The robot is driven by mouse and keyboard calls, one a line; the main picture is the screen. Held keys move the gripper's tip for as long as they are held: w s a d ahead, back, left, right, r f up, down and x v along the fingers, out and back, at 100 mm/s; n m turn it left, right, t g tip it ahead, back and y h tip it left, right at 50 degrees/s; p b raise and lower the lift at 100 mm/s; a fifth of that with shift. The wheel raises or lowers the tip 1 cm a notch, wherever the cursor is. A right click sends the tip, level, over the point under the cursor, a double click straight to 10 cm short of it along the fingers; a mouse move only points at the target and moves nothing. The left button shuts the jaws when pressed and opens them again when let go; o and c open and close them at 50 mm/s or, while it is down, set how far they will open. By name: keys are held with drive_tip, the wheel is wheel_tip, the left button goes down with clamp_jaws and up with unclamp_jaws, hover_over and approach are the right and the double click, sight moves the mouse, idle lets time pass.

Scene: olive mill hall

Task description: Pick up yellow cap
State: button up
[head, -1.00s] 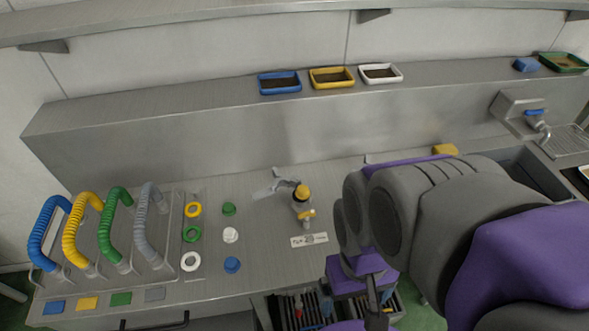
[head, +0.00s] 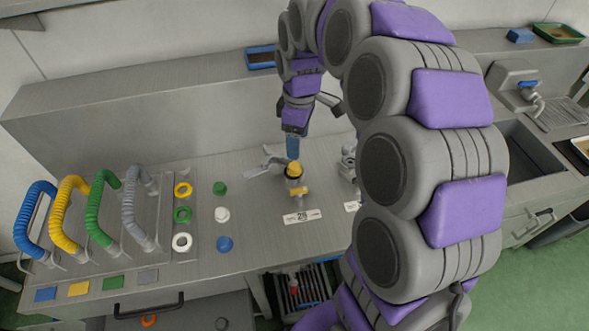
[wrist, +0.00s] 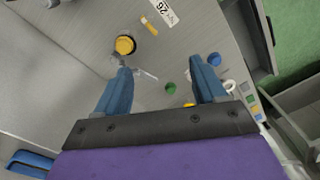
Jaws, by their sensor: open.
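The yellow cap (head: 294,169) is a round knob on top of a small metal fitting with a yellow spout, standing on the steel bench. A white number tag (head: 301,216) lies in front of it. In the wrist view the yellow cap (wrist: 125,44) shows ahead of the left fingertip, outside the space between the fingers. My gripper (head: 293,149) points down just above the cap in the head view. Its blue fingers also show in the wrist view (wrist: 168,66), spread apart with nothing between them gripped. Whether a finger touches the cap cannot be told.
A grey lever piece (head: 265,163) sits left of the fitting. Another metal fitting (head: 349,160) stands to the right, partly behind my arm. Loose caps, green (head: 220,188), white (head: 222,213) and blue (head: 224,244), lie left. Coloured hoses (head: 88,222) arch further left. A back ledge rises behind.

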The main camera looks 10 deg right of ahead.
drive_tip(key=w+d+f+n, duration=0.25)
drive_tip(key=w+f, duration=0.25)
drive_tip(key=w, duration=0.5)
drive_tip(key=b, duration=0.4)
hover_over(295, 166)
drive_tip(key=shift+n, duration=0.35)
drive_tip(key=f, duration=1.2)
drive_tip(key=shift+s+d, duration=0.15)
drive_tip(key=shift+d, duration=0.1)
drive_tip(key=f, duration=0.1)
drive_tip(key=f+b, duration=0.1)
drive_tip(key=f, duration=0.3)
drive_tip(key=shift+w+a+f, duration=0.2)
drive_tip(key=shift+w+f, duration=0.05)
drive_tip(key=shift+r, duration=0.1)
drive_tip(key=c, duration=1.2)
drive_tip(key=shift+r, duration=0.15)
